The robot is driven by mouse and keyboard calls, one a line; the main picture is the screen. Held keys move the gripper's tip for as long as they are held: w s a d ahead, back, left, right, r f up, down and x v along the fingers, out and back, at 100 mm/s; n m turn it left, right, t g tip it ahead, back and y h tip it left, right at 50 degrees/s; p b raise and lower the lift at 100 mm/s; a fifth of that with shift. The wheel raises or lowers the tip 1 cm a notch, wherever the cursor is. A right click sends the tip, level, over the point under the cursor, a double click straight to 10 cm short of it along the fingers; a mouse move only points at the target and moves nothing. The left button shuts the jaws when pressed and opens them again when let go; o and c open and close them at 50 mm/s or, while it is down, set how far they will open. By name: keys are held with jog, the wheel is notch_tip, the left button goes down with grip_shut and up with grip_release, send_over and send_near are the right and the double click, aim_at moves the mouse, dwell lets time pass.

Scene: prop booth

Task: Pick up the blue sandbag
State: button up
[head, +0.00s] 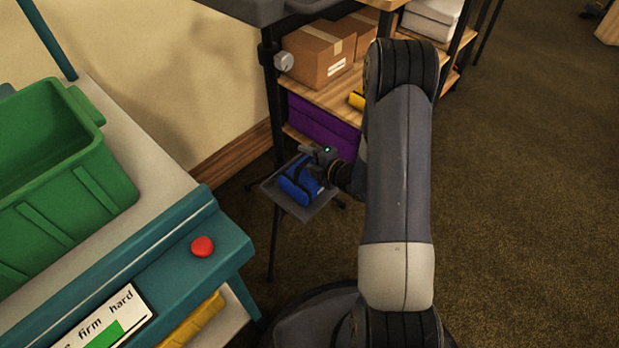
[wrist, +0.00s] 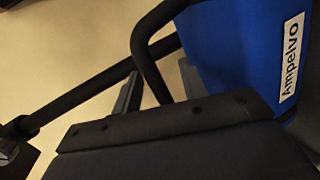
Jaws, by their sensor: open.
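The blue sandbag (head: 296,187) lies on a small grey tray (head: 322,204) beside the shelving. In the wrist view its blue side (wrist: 232,45) fills the upper right, with a white "Ampelvo" label and a black looped handle (wrist: 148,58). My gripper (head: 312,160) is at the top of the bag in the head view, partly hidden by its own wrist. In the wrist view my gripper (wrist: 158,86) is open, and the handle appears between its two fingers. I cannot tell whether a finger touches it.
A teal-edged bench (head: 160,234) with a green crate (head: 62,222) and red button (head: 203,247) stands at left. A wooden shelf (head: 335,90) with cardboard boxes (head: 315,57) and a purple box (head: 318,127) stands behind the tray.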

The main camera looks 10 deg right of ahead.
jog(key=shift+w+a+f, duration=0.15)
jog(key=shift+w+a, duration=0.1)
jog(key=shift+w, duration=0.15)
grip_shut()
dwell(1.1)
